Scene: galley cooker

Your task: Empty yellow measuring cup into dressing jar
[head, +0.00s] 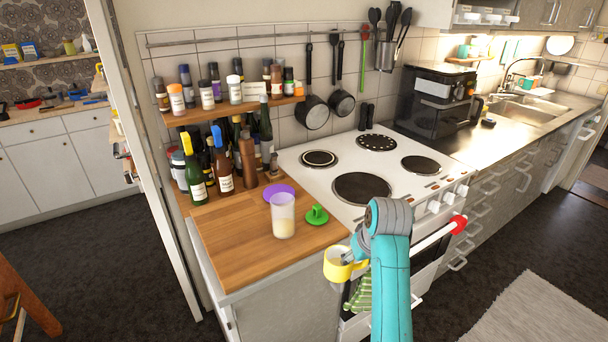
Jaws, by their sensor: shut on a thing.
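The yellow measuring cup (338,268) is at the front right corner of the wooden counter, beyond its edge and in front of the cooker. My gripper (358,252) is shut on it, at the cup's right side; the fingertips are small and partly hidden by my teal arm. The cup looks about upright, with a pale inside. A clear jar (283,216), which looks like the dressing jar, stands upright on the counter with a pale layer at its bottom. The cup is apart from the jar, to its right and nearer.
A purple disc (279,192) lies behind the jar, and a green lid-like thing (317,215) lies right of it. Bottles (221,160) crowd the back of the counter under a spice shelf (238,107). The white cooker (330,175) adjoins on the right. The counter's front left is clear.

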